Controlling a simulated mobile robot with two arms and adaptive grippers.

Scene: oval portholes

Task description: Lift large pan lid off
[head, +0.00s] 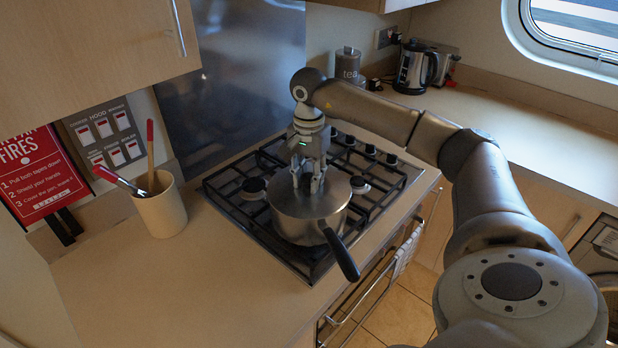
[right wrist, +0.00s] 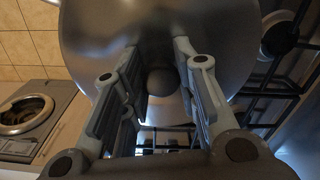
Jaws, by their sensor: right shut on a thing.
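A large steel pan (head: 299,228) with a black handle (head: 340,252) stands on the gas hob (head: 240,182). Its metal lid (head: 318,202) is on top and looks level; I cannot tell whether there is a gap under it. My right gripper (head: 309,188) points straight down over the middle of the lid and is shut on its knob. The right wrist view shows the dark round knob (right wrist: 162,82) between the two fingers, with the shiny lid (right wrist: 215,30) behind. In the head view the fingers hide the knob. My left gripper is not in view.
A utensil pot (head: 160,207) with red-handled tools stands left of the hob. A tea canister (head: 347,66) and a kettle (head: 414,68) stand at the back. A cupboard (head: 90,45) overhangs upper left. The front left worktop (head: 190,285) is clear.

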